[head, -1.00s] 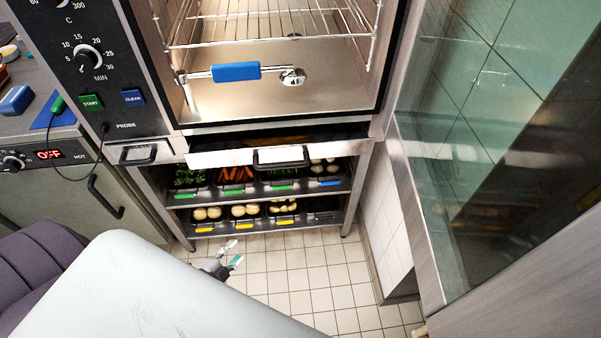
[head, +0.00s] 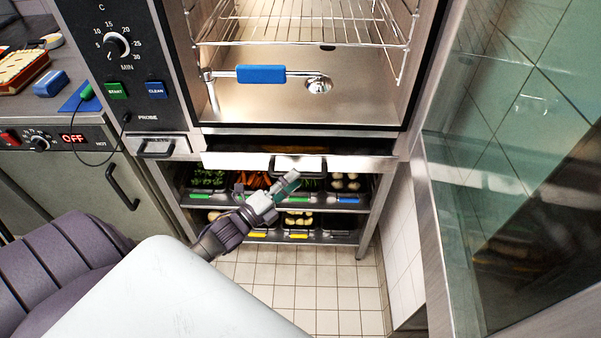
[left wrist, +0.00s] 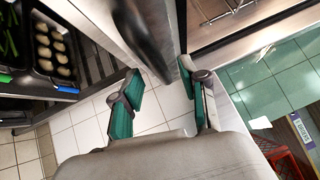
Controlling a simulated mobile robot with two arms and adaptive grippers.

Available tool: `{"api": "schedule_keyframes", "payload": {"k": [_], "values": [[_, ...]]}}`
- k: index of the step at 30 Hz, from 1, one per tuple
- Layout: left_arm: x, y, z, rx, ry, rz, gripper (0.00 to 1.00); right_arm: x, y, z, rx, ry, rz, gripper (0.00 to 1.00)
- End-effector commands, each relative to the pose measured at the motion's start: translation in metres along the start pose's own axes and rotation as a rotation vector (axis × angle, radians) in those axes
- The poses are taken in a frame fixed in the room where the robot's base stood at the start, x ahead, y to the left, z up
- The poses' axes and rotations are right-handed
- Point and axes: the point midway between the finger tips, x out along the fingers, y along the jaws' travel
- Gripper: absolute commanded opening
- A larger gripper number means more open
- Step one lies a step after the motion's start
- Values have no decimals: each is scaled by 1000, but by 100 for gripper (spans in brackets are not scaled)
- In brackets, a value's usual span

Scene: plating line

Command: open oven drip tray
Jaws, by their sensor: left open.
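The oven drip tray (head: 232,160) sits under the oven chamber in the head view. Its pale front stands out from the frame, with a dark gap above it, so it is partly open. Its black handle (head: 297,163) is at the middle of the front, partly covered by my left gripper (head: 287,184). In the left wrist view, a dark handle (left wrist: 146,38) lies just beyond the spread teal fingertips of that gripper (left wrist: 160,76). The left gripper is open and holds nothing; contact with the handle cannot be told. My right gripper is not in view.
The oven's glass door (head: 520,150) stands open at the right. A rack (head: 185,215) with several food pans is below the tray. A counter with a hot unit (head: 60,137) is at the left. The tiled floor (head: 300,290) in front is clear.

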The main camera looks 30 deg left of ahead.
Motion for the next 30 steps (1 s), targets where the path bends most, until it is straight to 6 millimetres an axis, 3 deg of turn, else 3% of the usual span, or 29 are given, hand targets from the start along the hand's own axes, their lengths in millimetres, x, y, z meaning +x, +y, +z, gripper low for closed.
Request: {"api": "schedule_keyframes", "payload": {"k": [6,17,18,26,30], "values": [[28,0,0,-1,0,0,43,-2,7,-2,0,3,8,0],[34,1,0,-1,-1,2,43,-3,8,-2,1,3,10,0],[34,1,0,-1,-1,2,42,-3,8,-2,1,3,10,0],[33,1,0,-1,0,2,0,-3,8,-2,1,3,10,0],[33,1,0,-1,0,2,0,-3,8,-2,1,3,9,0]]}}
